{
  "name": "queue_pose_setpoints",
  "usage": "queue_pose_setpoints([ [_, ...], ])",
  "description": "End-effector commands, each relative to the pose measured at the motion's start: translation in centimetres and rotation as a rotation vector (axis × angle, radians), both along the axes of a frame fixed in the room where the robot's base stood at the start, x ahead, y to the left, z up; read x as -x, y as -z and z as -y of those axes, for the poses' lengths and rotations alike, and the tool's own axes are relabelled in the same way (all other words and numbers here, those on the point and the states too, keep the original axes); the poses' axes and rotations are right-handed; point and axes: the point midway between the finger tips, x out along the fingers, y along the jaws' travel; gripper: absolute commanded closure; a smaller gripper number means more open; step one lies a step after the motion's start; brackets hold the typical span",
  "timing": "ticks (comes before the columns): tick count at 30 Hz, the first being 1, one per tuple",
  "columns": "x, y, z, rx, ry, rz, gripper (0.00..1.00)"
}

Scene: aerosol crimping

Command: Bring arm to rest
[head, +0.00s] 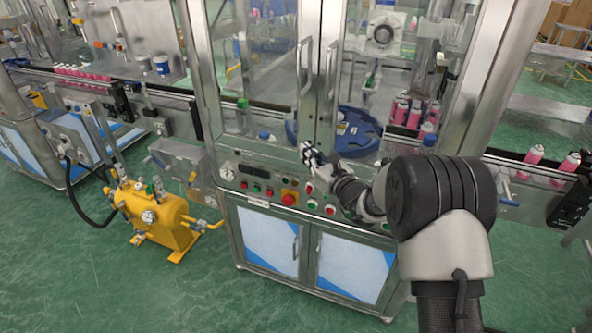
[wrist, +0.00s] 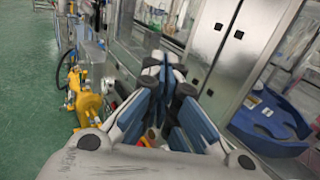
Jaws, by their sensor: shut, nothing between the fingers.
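My arm reaches in from the lower right of the head view toward the front of the crimping machine. My gripper (head: 308,152) is in front of the machine's glass doors, just above the control panel (head: 275,192). In the wrist view my gripper (wrist: 168,72) shows its blue-padded fingers closed together with nothing held. I cannot tell from these views whether the fingertips touch the machine.
The panel has several buttons and a red emergency stop (head: 289,197). A blue round part (head: 352,132) is behind the glass. Pink cans (head: 534,153) stand on the conveyor at right. A yellow tank (head: 160,222) stands on the green floor at left.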

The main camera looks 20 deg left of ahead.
Motion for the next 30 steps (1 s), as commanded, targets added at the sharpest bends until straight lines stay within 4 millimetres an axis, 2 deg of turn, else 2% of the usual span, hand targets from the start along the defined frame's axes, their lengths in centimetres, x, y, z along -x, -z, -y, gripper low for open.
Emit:
queue_pose_setpoints([
  [3,2.5,0.1,0.0,0.003,0.003,-0.008,1.0],
  [7,4.6,0.2,-0.2,0.003,0.002,-0.007,1.0],
  [15,6.3,0.2,-0.3,0.002,0.003,-0.003,1.0],
  [17,6.5,-0.2,-0.3,0.008,-0.006,0.004,1.0],
  [20,7.8,-2.3,-0.7,0.041,-0.066,0.047,1.0],
  [23,10.9,-5.9,-1.1,0.124,-0.187,0.136,1.0],
  [24,12.7,-7.5,-1.2,0.171,-0.247,0.183,1.0],
  [27,17.9,-10.6,-0.6,0.316,-0.405,0.309,1.0],
  [30,23.1,-12.2,0.9,0.481,-0.552,0.434,1.0],
])
